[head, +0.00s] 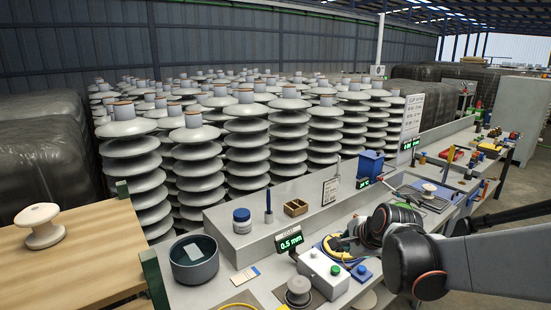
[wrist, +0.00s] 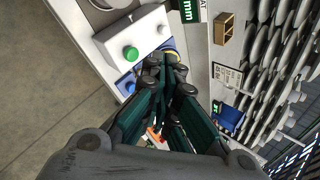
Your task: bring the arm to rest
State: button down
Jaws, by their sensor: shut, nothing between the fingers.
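My gripper (wrist: 167,72) shows in the wrist view with its dark green fingers drawn together and nothing held between them. It is over the workbench, beside a white box with a green button (wrist: 133,38). In the head view my arm comes in from the right edge and bends at dark joints above the bench; I cannot clearly make out the fingertips there. The same white box (head: 323,274) stands just left of the arm in the head view.
The bench holds a dark bowl (head: 194,259), a blue-lidded jar (head: 242,220), a green-lit display (head: 290,241) and a blue bin (head: 370,163). A white spool (head: 40,226) stands on a wooden table at left. Tall insulator stacks (head: 250,150) fill the space behind the bench.

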jog(key=s+r+n+h, duration=0.1)
jog(key=s+n, duration=0.7)
jog(key=s, duration=0.5)
jog(key=s+d+r+n+g+h, duration=0.1)
jog(key=s+r+n, duration=0.1)
jog(key=s+n, duration=0.7)
jog(key=s, duration=0.3)
jog(key=shift+s+d+r+n, duration=0.15)
jog(key=shift+s+r+n, duration=0.15)
jog(key=shift+s, duration=0.1)
